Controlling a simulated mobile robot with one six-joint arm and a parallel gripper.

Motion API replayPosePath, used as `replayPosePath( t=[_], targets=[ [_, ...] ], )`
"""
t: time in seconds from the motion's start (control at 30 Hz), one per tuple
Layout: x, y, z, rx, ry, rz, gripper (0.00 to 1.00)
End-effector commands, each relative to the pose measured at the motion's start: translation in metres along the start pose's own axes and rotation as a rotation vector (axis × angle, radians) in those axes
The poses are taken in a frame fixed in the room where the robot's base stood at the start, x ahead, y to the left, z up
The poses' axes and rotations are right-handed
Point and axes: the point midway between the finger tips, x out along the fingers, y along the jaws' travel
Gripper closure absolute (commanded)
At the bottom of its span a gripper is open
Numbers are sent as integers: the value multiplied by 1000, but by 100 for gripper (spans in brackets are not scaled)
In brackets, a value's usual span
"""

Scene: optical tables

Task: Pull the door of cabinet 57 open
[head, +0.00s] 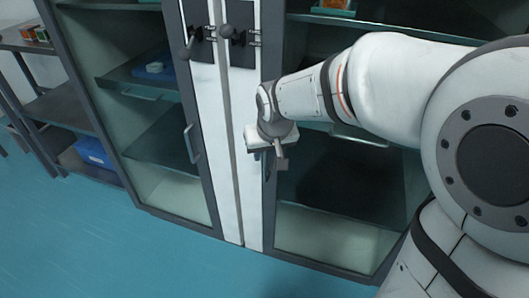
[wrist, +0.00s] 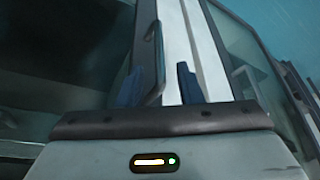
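A tall cabinet with two glass doors fills the middle of the head view; no number is readable. Its right door (head: 320,238) looks shut, and my arm covers part of it. My gripper (head: 274,160) is at that door's inner edge. In the wrist view, my gripper (wrist: 160,68) has its two blue fingers apart. A dark bar handle (wrist: 153,45) stands between them, nearer the left finger, with a gap to the right finger. I cannot tell whether the left finger touches it. The handle is mostly hidden by my gripper in the head view.
The left glass door (head: 170,190) has its own bar handle (head: 191,143) and looks shut. Dark latch levers (head: 236,35) sit high on the white middle strips. A shelf rack with a blue bin (head: 94,152) stands at the far left. The blue floor (head: 80,240) in front is clear.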

Motion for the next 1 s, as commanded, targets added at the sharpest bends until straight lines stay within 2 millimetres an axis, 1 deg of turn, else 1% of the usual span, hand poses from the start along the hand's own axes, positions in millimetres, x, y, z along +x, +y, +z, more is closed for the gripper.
replayPosePath(
  t=[0.03,0.1,0.23,0.37,0.6,0.67,1.0],
  targets=[
    [12,0,2,0,-2,0,67],
    [23,0,2,0,-2,1,67],
    [36,0,1,1,-1,1,67],
    [42,1,0,1,0,1,67],
    [42,1,0,1,1,1,67],
    [42,1,0,2,1,1,72],
    [42,1,0,2,1,1,99]
  ],
)
